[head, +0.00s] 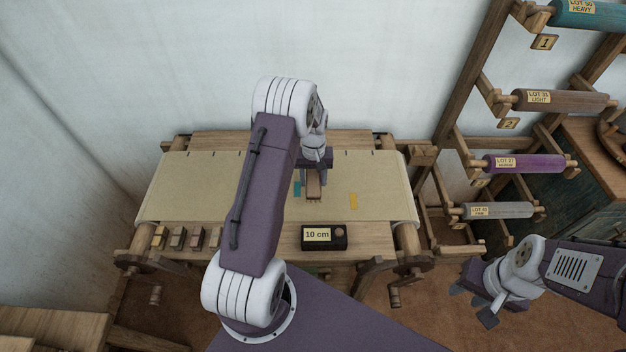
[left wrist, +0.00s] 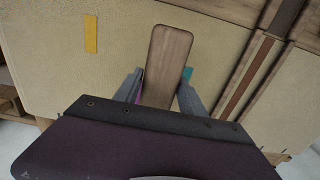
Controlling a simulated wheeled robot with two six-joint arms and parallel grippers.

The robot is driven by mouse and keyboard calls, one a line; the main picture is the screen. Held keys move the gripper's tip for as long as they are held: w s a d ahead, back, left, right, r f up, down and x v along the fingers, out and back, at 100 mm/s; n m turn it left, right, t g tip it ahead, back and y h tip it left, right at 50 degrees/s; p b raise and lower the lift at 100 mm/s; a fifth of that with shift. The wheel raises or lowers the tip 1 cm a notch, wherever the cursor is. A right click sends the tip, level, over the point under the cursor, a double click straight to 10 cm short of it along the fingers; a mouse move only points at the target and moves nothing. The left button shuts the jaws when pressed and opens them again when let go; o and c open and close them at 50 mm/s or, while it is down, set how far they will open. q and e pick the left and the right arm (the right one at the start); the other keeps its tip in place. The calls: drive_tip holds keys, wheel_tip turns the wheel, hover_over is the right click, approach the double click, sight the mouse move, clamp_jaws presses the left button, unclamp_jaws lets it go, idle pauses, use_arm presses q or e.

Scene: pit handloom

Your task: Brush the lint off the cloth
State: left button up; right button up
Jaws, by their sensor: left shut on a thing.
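The beige cloth (head: 210,185) lies flat across the loom; it also fills much of the left wrist view (left wrist: 50,75). My left gripper (head: 314,186) is shut on a wooden brush (left wrist: 167,55) over the middle of the cloth; whether the brush touches the cloth I cannot tell. A yellow lint strip (head: 353,201) lies right of the brush in the head view; it also shows in the left wrist view (left wrist: 91,33). A teal scrap (head: 297,188) lies just left of the brush. A magenta bit (left wrist: 138,98) shows by one finger. My right gripper (head: 473,304) is open and empty, off the loom.
A box marked 10 cm (head: 323,237) and several small wooden blocks (head: 177,239) sit on the loom's front board. A rack with labelled rolls, including a purple one (head: 525,163), stands at right. The cloth's left half is clear.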

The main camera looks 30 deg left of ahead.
use_arm(q)
wheel_tip(320, 180, up, 2)
drive_tip(key=shift+a+r+p, duration=0.1)
drive_tip(key=shift+a+p, duration=0.05)
drive_tip(key=shift+p, duration=0.45)
drive_tip(key=shift+r+p, duration=0.4)
drive_tip(key=shift+r, duration=0.05)
